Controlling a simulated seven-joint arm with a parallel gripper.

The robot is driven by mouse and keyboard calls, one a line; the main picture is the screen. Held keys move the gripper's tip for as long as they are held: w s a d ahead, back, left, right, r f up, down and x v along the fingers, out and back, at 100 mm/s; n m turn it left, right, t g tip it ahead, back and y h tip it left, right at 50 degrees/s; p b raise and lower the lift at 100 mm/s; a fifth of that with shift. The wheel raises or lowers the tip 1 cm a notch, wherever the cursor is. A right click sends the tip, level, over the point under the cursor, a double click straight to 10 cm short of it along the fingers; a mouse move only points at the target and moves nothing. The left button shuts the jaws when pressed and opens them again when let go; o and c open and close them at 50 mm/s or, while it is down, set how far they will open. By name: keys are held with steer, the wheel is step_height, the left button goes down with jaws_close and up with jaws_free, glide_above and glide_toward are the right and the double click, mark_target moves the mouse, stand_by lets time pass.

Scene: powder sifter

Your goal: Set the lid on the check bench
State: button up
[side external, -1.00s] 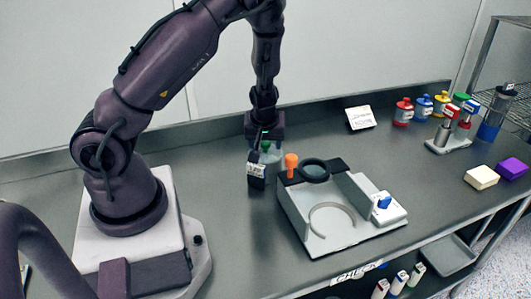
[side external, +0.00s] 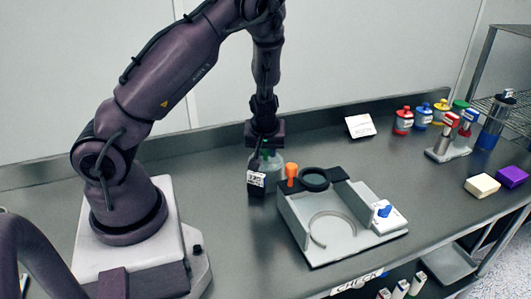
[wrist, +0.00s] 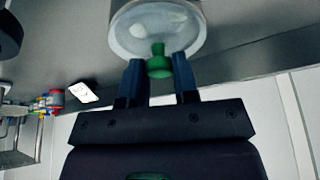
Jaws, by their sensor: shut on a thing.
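The lid (wrist: 125,38) is a clear round disc with a green knob, seen close up in the wrist view. My gripper (wrist: 158,66) is shut on the lid's green knob, with one dark finger on each side. In the side view my gripper (side external: 264,152) points straight down over a clear round vessel (side external: 272,178). The lid's edge is hard to tell from the vessel there, so I cannot tell whether they touch. The bench (side external: 225,225) is a long grey metal top with a CHECK label (side external: 357,283) on its front edge.
A dark labelled block (side external: 257,181) stands beside the vessel. An orange knob (side external: 291,170), a black ring (side external: 314,179) and a grey sifter tray (side external: 298,218) are just right. A white card (side external: 360,126) and several coloured bottles (side external: 403,121) stand further back.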

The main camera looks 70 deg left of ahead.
mark_target(265, 150)
step_height(265, 150, up, 9)
steer(key=shift+f, duration=0.1)
steer(key=s+a+f+n, duration=0.1)
steer(key=s+a, duration=0.2)
steer(key=s, duration=0.1)
steer(key=shift+m, duration=0.4)
steer(key=w+a+f, duration=0.5)
steer(key=w+f, duration=0.2)
steer(key=w+a+f, duration=0.3)
steer(key=shift+w+a+f, duration=0.25)
steer(key=shift+a, duration=0.05)
steer(key=shift+w+a+f, duration=0.1)
steer(key=shift+f, duration=0.1)
steer(key=shift+w+f, duration=0.1)
steer(key=shift+f, duration=1.5)
steer(key=shift+f, duration=0.15)
steer(key=o, duration=1)
